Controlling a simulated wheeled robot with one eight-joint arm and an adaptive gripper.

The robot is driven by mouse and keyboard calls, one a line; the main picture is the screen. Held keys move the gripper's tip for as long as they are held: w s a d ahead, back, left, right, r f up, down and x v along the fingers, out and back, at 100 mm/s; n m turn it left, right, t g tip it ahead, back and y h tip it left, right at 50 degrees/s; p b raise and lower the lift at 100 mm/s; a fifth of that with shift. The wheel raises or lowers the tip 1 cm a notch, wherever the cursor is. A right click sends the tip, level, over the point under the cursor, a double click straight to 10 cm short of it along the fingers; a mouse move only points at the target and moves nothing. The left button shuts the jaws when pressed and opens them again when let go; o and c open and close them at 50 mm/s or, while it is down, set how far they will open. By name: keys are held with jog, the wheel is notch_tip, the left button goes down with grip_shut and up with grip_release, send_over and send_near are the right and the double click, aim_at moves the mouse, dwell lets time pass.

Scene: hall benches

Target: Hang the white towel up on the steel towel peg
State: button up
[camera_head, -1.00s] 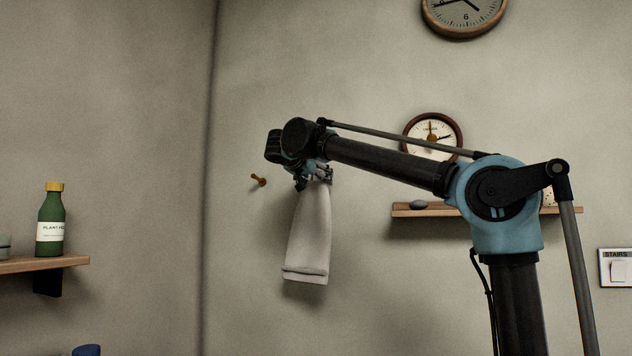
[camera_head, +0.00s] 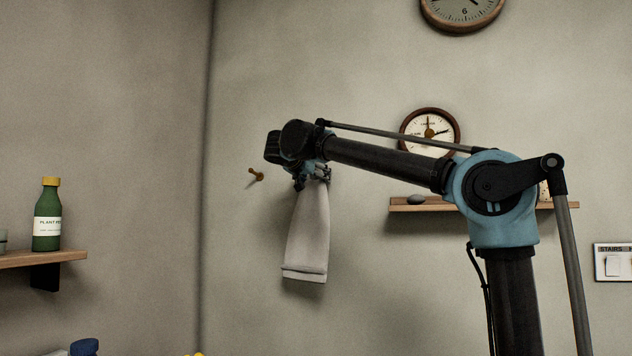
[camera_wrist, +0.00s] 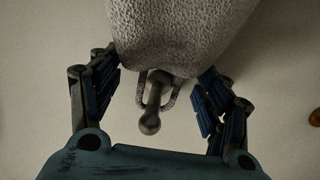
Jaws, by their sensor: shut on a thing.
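The white towel (camera_head: 307,235) hangs down from my gripper (camera_head: 318,174), close to the wall in the head view. The wrist view shows the towel (camera_wrist: 180,30) and its grey loop at its edge. My gripper's fingers (camera_wrist: 158,92) are on either side, shut on the towel. A steel peg (camera_wrist: 150,121) with a round knob shows between the fingers. The loop looks to be around the peg's stem, but I cannot tell if it bears on it. The steel peg is hidden in the head view.
A brass-coloured peg (camera_head: 256,174) sticks out of the wall left of my gripper. A shelf (camera_head: 430,204) with a grey stone is to the right, under a round dial (camera_head: 430,133). A green bottle (camera_head: 47,217) stands on the left shelf (camera_head: 45,257).

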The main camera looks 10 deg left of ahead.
jog(key=o, duration=1.5)
jog(key=shift+o, duration=0.2)
jog(key=shift+s, duration=0.1)
jog(key=v, duration=1.1)
jog(key=shift+s, duration=0.35)
jog(key=shift+r, duration=0.1)
